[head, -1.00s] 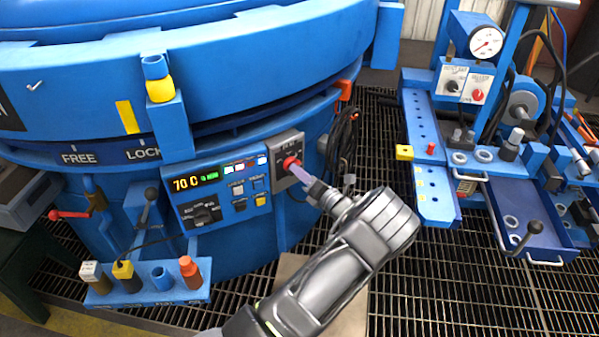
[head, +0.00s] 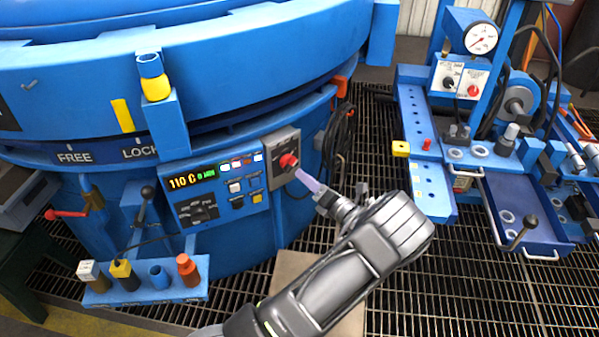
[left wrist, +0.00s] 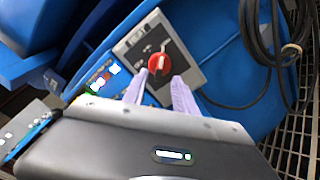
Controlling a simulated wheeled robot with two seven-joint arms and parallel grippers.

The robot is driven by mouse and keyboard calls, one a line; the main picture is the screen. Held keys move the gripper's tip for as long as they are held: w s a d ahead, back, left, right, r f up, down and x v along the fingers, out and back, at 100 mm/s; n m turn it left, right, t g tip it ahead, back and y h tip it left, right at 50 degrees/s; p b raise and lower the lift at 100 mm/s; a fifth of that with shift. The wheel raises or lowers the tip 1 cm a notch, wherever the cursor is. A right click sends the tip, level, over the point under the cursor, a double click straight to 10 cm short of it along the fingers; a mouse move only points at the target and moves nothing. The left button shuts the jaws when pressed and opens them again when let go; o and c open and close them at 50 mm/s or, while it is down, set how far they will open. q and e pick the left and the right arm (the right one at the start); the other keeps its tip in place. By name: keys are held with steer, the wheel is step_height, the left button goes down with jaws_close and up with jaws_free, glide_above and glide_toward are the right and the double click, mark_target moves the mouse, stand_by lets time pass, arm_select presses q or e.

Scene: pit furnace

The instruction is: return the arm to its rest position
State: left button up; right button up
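My left gripper (head: 301,174) has pale purple fingers and points at the red knob (head: 288,161) on a grey switch plate of the blue furnace (head: 230,75). In the left wrist view the two fingers (left wrist: 157,90) stand apart with nothing between them. The red knob (left wrist: 159,62) shows just beyond their tips. A small gap seems to lie between tips and knob. My left arm reaches in from the bottom of the head view. My right gripper is not in view.
The control panel (head: 216,187) beside the knob reads 110 C. A rack (head: 150,293) of several coloured-top pieces juts out below it. A black cable (head: 338,140) hangs right of the knob. A blue bench with a gauge (head: 481,38) stands right. Open grating lies between.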

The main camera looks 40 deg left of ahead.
arm_select(q)
steer(key=shift+v, duration=1.15)
